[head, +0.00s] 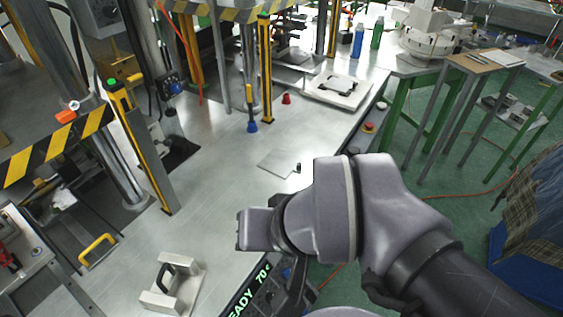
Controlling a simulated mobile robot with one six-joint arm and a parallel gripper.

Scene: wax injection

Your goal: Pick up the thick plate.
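A light block-like plate with a dark handle (172,285) lies on the metal bench at the lower left. A wide pale plate with a black handle frame on top (338,90) lies at the bench's far right end. A thin flat grey sheet (280,163) lies mid-bench. I cannot tell for certain which one is called the thick plate. My arm reaches in from the lower right, its wrist over the bench's front edge. Dark parts below the wrist may be my gripper (292,288); its fingers cannot be made out. Both handled plates are apart from my arm.
The metal bench (215,190) has clear room in the middle. Yellow-black press frames and posts (140,145) stand along its left and back. A small red cone (286,99) and blue-tipped post stand at the back. A lit display (250,285) is at the front edge.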

